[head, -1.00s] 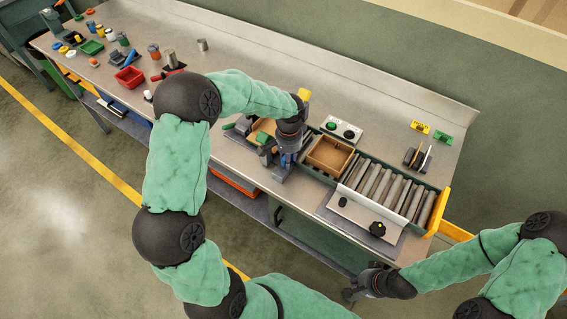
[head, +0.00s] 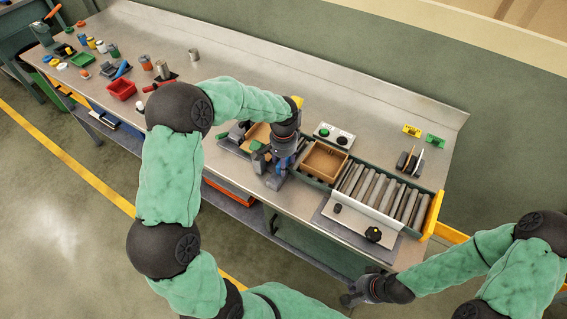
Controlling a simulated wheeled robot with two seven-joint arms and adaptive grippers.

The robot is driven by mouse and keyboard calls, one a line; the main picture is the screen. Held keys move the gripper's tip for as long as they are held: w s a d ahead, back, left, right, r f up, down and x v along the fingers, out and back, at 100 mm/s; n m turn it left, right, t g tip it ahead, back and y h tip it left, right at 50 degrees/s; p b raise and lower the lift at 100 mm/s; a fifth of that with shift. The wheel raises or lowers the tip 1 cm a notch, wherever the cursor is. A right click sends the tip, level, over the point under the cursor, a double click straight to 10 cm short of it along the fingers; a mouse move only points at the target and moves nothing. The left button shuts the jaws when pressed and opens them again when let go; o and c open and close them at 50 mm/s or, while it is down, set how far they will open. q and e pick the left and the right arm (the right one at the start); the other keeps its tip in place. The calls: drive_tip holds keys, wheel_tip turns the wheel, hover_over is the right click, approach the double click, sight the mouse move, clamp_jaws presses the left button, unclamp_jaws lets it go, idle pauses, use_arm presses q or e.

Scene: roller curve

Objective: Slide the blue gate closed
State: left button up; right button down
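A small blue part (head: 283,162), which looks like the gate, shows at the left end of the roller conveyor (head: 380,190), tight beside my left gripper. Much of the gate is hidden by that gripper and its wrist, so I cannot tell how far across it stands. My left gripper (head: 277,170) points down at the gate; its fingers are hard to make out, and contact is unclear. A brown tray (head: 325,160) sits on the conveyor just right of the gate. My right gripper (head: 350,293) hangs off the bench's front edge, with nothing visible in it; its finger opening is too small to judge.
Another brown tray (head: 257,135) is partly hidden left of my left gripper. A button box (head: 334,136) stands behind the conveyor. A plate with a black knob (head: 373,234) lies in front. A yellow end piece (head: 433,215) closes the right end.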

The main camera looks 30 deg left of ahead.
use_arm(q)
wheel_tip(320, 180, up, 11)
idle(0.3)
drive_tip(key=shift+f, duration=0.15)
use_arm(e)
drive_tip(key=shift+s, duration=0.1)
idle(0.6)
